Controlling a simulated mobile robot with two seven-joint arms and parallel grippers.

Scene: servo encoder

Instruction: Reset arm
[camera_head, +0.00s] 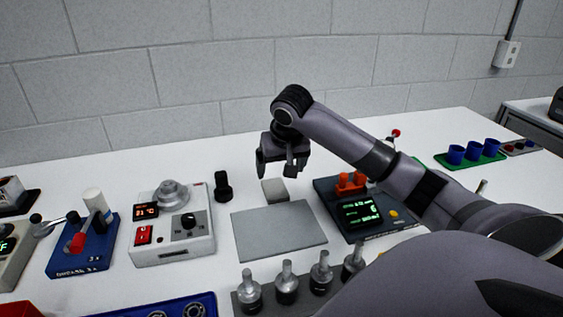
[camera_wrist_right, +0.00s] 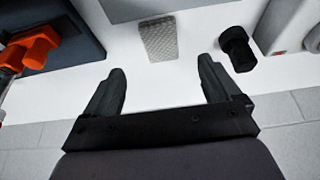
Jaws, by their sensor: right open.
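My right gripper (camera_head: 282,168) is raised above the back part of the white table, its fingers pointing down. In the right wrist view the gripper (camera_wrist_right: 162,88) shows two dark fingers spread apart with nothing between them. My left gripper is not in view.
Left of the plate stand a black knob-like part (camera_head: 223,187), a white control box (camera_head: 172,228) and a blue device (camera_head: 84,246). A dark device with a green display (camera_head: 362,211) is on the right, under my arm. Several metal-topped pegs (camera_head: 287,283) stand in front.

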